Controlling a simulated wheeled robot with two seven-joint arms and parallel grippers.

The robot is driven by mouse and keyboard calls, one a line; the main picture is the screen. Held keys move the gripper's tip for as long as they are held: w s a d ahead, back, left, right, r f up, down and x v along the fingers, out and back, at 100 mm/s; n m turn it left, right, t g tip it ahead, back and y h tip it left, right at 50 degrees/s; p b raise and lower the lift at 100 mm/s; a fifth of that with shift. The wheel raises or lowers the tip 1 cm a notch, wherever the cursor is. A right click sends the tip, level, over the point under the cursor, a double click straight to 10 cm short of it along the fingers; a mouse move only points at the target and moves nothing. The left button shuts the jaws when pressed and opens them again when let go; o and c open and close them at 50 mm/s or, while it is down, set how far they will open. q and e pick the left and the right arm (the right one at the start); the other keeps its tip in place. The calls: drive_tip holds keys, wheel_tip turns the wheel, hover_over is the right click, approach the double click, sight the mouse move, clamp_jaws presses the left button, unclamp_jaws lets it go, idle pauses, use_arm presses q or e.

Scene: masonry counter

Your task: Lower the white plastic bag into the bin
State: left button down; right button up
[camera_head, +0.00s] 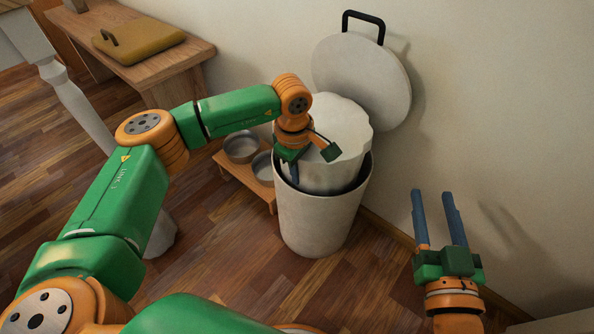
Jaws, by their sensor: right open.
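The white plastic bag (345,135) is upright in the mouth of the bin (322,215). Its lower part is hidden inside, and its wide upper part stands above the dark inner rim. My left gripper (312,163) is at the left front of the bag, above the bin's rim, with its parts overlapping the bag in view. I cannot tell whether its fingers are closed on the bag. My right gripper (434,218) is open and empty, to the right of the bin, its two blue fingers pointing up in the picture.
A round white lid (362,80) with a black handle leans on the wall behind the bin. Metal bowls (241,147) sit on a low wooden stand left of the bin. A wooden bench (165,72) holds a yellow-brown case (139,42). Floor in front of the bin is clear.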

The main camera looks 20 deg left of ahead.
sight(299, 187)
use_arm(q)
drive_tip(key=shift+w+f+b, duration=0.1)
drive_tip(key=shift+f+b, duration=0.45)
drive_tip(key=shift+f, duration=0.3)
drive_tip(key=shift+w+d+f+b, duration=0.1)
drive_tip(key=shift+f+b, duration=0.4)
drive_tip(key=shift+f, duration=0.3)
drive_tip(key=c, duration=1.1)
unclamp_jaws()
drive_tip(key=shift+o, duration=0.5)
use_arm(e)
drive_tip(key=s+r+n+t+y, duration=0.1)
drive_tip(key=s+r+t+y, duration=0.3)
drive_tip(key=r, duration=0.9)
drive_tip(key=s+t, duration=0.2)
drive_tip(key=t, duration=0.2)
drive_tip(key=shift+a+r, duration=0.2)
drive_tip(key=shift+a, duration=0.1)
drive_tip(key=shift+w, duration=0.1)
